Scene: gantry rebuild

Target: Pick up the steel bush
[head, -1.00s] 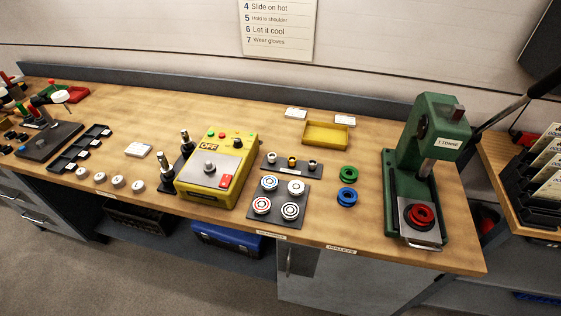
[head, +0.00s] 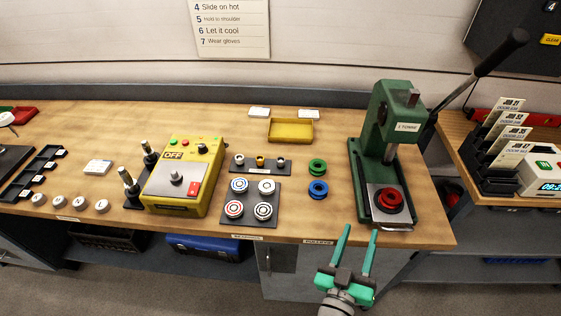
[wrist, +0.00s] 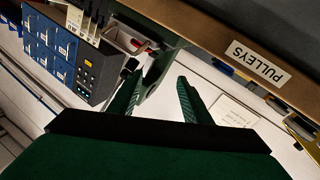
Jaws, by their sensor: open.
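A small dark rack (head: 249,170) stands on the bench in the head view, with three small bushes in a row. The middle bush (head: 260,162) looks brass. The right bush (head: 281,163) looks grey and the left bush (head: 239,160) pale on top; I cannot tell for sure which is steel. My gripper (head: 361,230) is open and empty at the bench's front edge, in front of the green press and right of the rack, well apart from it. In the wrist view my gripper (wrist: 158,82) has its fingers spread with nothing between them; no bush shows there.
A green press (head: 386,150) with a red pulley (head: 389,200) stands right of the rack. Green (head: 318,167) and blue (head: 318,189) pulleys lie between. A dark plate with several round bearings (head: 264,210) lies in front; a yellow heater box (head: 178,178) is left, a yellow tray (head: 290,131) behind.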

